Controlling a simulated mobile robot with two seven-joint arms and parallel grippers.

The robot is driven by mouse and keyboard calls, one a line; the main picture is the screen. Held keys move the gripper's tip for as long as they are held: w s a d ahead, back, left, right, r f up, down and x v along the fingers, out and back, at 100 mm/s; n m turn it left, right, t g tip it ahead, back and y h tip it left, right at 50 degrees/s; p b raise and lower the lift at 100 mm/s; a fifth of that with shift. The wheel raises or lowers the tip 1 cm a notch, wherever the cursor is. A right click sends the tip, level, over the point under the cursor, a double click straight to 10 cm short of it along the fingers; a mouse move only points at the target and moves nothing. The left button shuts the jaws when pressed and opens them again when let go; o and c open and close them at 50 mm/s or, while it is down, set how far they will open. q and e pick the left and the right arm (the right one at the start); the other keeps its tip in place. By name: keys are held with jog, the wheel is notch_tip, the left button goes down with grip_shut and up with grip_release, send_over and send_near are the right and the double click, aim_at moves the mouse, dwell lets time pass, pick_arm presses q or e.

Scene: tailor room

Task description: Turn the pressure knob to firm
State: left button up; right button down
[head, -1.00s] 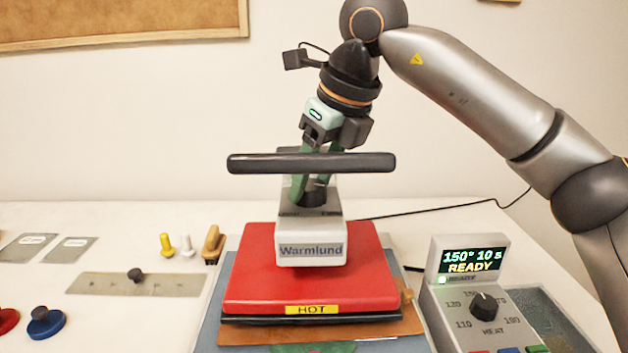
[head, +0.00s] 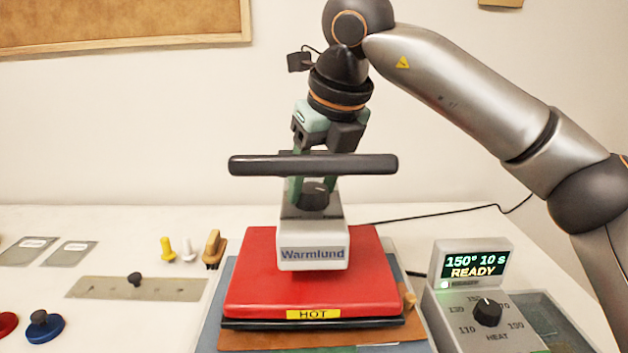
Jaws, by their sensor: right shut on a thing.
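The red heat press (head: 255,275) marked "Warmlund" and "HOT" stands in the middle. Its dark pressure knob (head: 313,196) sits on top of the pale press head (head: 312,236), below and behind the black handle bar (head: 365,164). My right gripper (head: 314,186) reaches down from above, behind the bar, with its green fingers at the two sides of the knob. It is shut on the knob. The bar hides part of the fingers, and I cannot read the knob's scale from here. My left gripper is not in view.
The control box (head: 455,308) at right reads "150° 10 s READY" and has a heat knob (head: 487,312). Yellow and white pegs (head: 168,249) and a wooden brush (head: 214,248) stand left of the press. A metal strip (head: 100,288) lies farther left.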

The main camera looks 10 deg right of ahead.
jog(key=shift+c, duration=1.1)
grip_release()
jog(key=p+v, duration=0.1)
jog(key=v, duration=1.1)
jog(key=shift+r, duration=0.3)
